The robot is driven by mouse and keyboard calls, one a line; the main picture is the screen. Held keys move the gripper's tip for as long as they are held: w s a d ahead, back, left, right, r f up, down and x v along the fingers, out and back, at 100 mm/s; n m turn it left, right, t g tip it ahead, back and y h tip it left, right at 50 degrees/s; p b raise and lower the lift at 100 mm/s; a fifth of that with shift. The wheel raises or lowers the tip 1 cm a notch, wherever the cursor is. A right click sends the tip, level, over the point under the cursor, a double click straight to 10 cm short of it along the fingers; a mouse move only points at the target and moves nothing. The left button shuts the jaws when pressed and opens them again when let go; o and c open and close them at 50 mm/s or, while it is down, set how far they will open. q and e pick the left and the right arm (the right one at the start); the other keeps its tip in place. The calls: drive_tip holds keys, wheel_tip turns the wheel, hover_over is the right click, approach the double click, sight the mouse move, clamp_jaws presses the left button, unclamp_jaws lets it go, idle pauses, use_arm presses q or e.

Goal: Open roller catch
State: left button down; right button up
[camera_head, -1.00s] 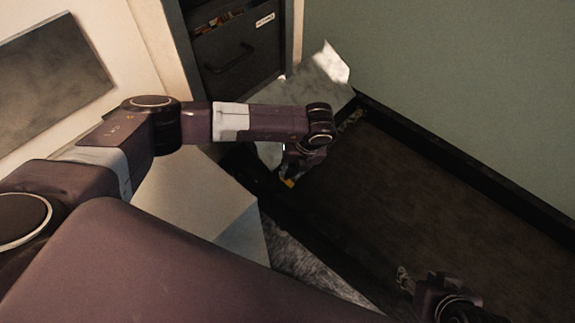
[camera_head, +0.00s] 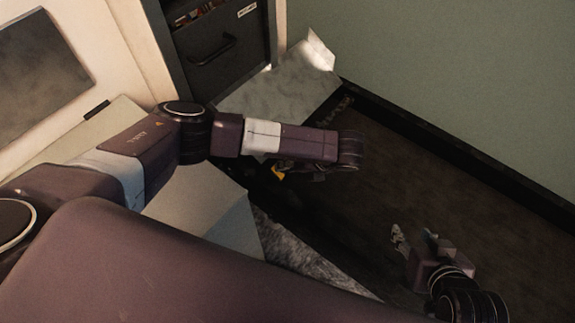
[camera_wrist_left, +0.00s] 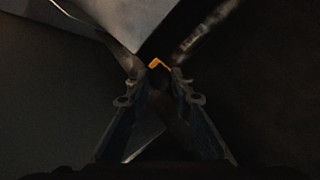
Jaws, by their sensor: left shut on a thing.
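A small orange-yellow piece, which looks like the roller catch (camera_head: 279,173), shows low beside the pale panels in the head view. In the left wrist view the orange catch (camera_wrist_left: 158,64) sits at my fingertips, below the corner of a pale panel. My left gripper (camera_wrist_left: 159,78) is shut on it there, its fingers converging on either side. In the head view my left forearm hides most of this gripper. My right gripper (camera_head: 417,241) is empty over the dark floor at lower right, its fingertips apart.
A dark drawer unit (camera_head: 228,70) with a handle stands at the back, next to a pale panel (camera_head: 290,85). Another pale box-like surface (camera_head: 205,205) lies under my left arm. A green wall (camera_head: 450,70) borders the dark floor (camera_head: 385,170), which is clear on the right.

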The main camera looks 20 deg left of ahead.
use_arm(q)
drive_tip(key=c, duration=1.7)
unclamp_jaws()
drive_tip(key=shift+v, duration=6)
drive_tip(key=shift+c, duration=0.6)
